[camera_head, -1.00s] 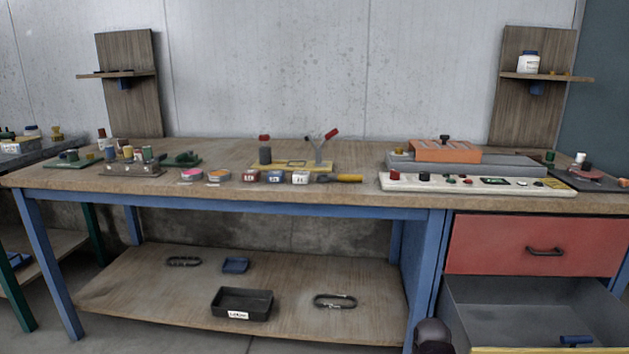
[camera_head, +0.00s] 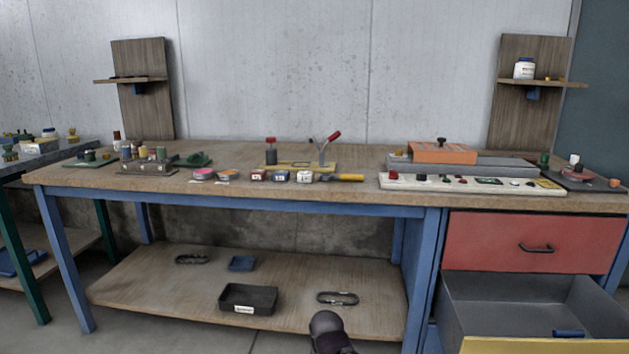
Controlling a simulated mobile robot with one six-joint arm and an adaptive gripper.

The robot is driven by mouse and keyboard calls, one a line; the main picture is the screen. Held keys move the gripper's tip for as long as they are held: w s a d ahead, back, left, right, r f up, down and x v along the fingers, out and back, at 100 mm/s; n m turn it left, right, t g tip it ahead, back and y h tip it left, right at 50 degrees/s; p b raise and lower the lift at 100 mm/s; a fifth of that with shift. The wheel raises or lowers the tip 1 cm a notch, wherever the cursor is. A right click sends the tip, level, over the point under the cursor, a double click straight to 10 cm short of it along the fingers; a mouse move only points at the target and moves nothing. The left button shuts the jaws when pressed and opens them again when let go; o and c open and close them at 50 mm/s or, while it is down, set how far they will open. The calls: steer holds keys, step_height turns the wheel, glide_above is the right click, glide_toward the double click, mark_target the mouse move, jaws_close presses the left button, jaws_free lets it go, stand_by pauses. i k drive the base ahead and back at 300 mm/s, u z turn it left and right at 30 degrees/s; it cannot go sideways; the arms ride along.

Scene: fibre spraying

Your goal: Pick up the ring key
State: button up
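I cannot tell for certain which thing is the ring key. A dark oval loop-shaped item (camera_head: 338,298) lies flat on the right of the lower shelf. A similar dark loop-shaped item (camera_head: 191,259) lies at the back left of that shelf. A blue item (camera_head: 568,333) lies in the open drawer (camera_head: 497,302), too small to make out. A dark rounded part of my arm shows at the bottom middle. My gripper's fingers do not show.
The lower shelf (camera_head: 150,300) also holds a black labelled bin (camera_head: 248,299) and a small blue tray (camera_head: 241,263). The crowded workbench top (camera_head: 330,198) is above. A closed red drawer (camera_head: 490,242) sits over the open one. Another table (camera_head: 60,165) stands at left.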

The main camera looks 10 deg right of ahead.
mark_target(324, 176)
steer(key=u, duration=0.85)
steer(key=k, duration=1.4)
steer(key=z, duration=0.3)
steer(key=i, duration=0.55)
steer(key=z, duration=0.7)
steer(key=i, duration=1)
steer(key=u, duration=0.05)
